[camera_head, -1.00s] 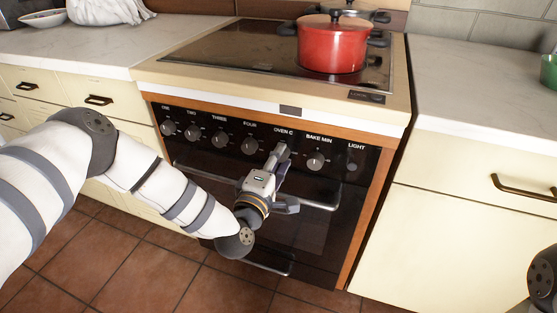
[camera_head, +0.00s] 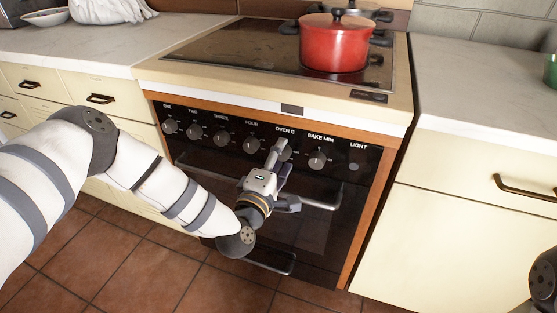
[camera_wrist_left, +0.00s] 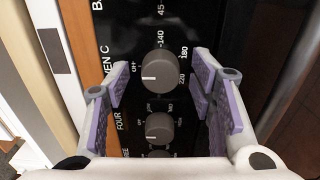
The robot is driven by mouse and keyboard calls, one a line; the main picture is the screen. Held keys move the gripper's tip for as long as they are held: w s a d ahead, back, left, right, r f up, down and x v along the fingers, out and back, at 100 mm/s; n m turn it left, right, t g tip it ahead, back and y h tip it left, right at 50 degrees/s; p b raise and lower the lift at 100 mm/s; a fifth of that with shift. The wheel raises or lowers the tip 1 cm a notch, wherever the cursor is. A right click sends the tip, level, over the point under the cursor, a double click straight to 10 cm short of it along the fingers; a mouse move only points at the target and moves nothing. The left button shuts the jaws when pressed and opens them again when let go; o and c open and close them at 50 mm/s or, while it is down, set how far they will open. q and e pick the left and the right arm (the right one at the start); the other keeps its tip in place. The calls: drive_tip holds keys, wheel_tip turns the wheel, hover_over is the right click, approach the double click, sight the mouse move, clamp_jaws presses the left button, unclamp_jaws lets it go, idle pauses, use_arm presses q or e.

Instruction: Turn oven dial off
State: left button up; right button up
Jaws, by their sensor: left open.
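The oven dial (camera_head: 286,151), a round dark grey knob under the label OVEN C, is on the black panel of the oven (camera_head: 310,215). My left gripper (camera_head: 279,155) is in front of it, open and empty. In the left wrist view the dial (camera_wrist_left: 157,70) lies between the two spread purple-padded fingers of the left gripper (camera_wrist_left: 160,92), with a gap on both sides. Its white mark points left, close to the OFF print and slightly below it.
Other knobs flank the oven dial: the FOUR knob (camera_head: 251,145) and the BAKE MIN knob (camera_head: 317,160). A silver handle bar (camera_head: 322,204) runs below the panel. A red pot (camera_head: 333,44) stands on the hob. The floor (camera_head: 120,260) in front is clear.

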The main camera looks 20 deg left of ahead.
use_arm(q)
drive_tip(key=s, duration=1.2)
drive_tip(key=shift+a, duration=0.25)
drive_tip(key=s+d+f+m+g+h+p, duration=0.1)
drive_tip(key=s+d+f+m+g+h, duration=0.15)
drive_tip(key=s+f+m+g, duration=0.35)
drive_tip(key=s+d+f+m+g+h+p, duration=0.2)
drive_tip(key=s+d+f+m+g, duration=0.15)
drive_tip(key=s, duration=0.35)
drive_tip(key=s+a+f+m+g+y+p, duration=0.1)
drive_tip(key=s+a+m+g, duration=0.1)
drive_tip(key=s, duration=0.7)
drive_tip(key=s+a+m+g+y, duration=0.2)
drive_tip(key=s+a+g, duration=0.3)
drive_tip(key=s, duration=0.4)
drive_tip(key=s+a+f+m+g+y+p, duration=0.1)
drive_tip(key=s+a+m+g, duration=0.3)
drive_tip(key=s, duration=0.5)
drive_tip(key=shift+s+f+y+p, duration=0.2)
drive_tip(key=shift+f+y+p, duration=0.15)
drive_tip(key=shift+y, duration=0.2)
use_arm(e)
drive_tip(key=w+r+t, duration=0.2)
drive_tip(key=w+r, duration=0.4)
drive_tip(key=shift+r, duration=0.35)
drive_tip(key=shift+w, duration=0.1)
